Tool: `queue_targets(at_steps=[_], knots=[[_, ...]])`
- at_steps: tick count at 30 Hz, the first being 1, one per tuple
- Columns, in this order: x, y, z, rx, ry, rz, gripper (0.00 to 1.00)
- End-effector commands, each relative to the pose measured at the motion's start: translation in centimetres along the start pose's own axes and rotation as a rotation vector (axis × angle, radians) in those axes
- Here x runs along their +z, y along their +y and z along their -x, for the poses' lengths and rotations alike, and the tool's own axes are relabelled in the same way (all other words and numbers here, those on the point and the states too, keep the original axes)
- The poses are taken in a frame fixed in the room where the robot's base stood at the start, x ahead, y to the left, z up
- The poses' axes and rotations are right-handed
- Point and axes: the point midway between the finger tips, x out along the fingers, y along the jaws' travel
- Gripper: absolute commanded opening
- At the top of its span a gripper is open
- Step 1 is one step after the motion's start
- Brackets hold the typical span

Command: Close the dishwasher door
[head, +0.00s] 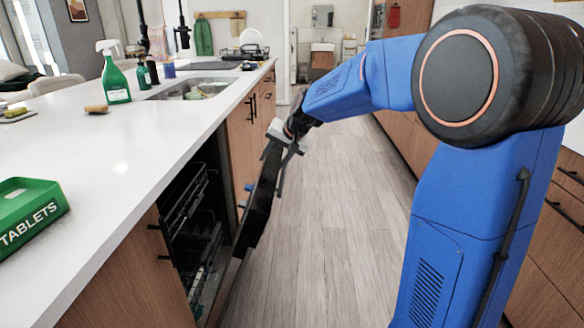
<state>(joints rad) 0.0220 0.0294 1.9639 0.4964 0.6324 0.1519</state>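The dishwasher door (258,208) stands partly open, tilted out from the island over the floor. Its dark inner side and edge show, and its top end is farther out than its bottom. The dishwasher racks (192,222) show in the dark opening under the counter. My gripper (277,140) is at the top end of the door, touching it or very close to it. The fingers are small and partly covered by the wrist, so I cannot tell whether they grip the door edge.
The white island counter (150,140) runs along the left, with a green tablets box (30,212), a spray bottle (115,75) and a sink (193,89) on it. Wooden cabinets (400,140) line the right. The wooden floor (335,200) between them is clear.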

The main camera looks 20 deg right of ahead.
Motion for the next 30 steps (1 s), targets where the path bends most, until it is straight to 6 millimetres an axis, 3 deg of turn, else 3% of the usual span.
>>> queue_targets(at_steps=[6, 12, 19, 30], knots=[[0.3, -4.4, -0.7, -0.004, -0.001, 0.003, 0.03], [0.6, -6.9, -1.2, -0.003, -0.002, 0.001, 0.03], [0.7, -8.2, -1.5, -0.003, -0.001, -0.001, 0.03], [0.7, -8.4, -1.6, -0.002, -0.001, -0.002, 0.03]])
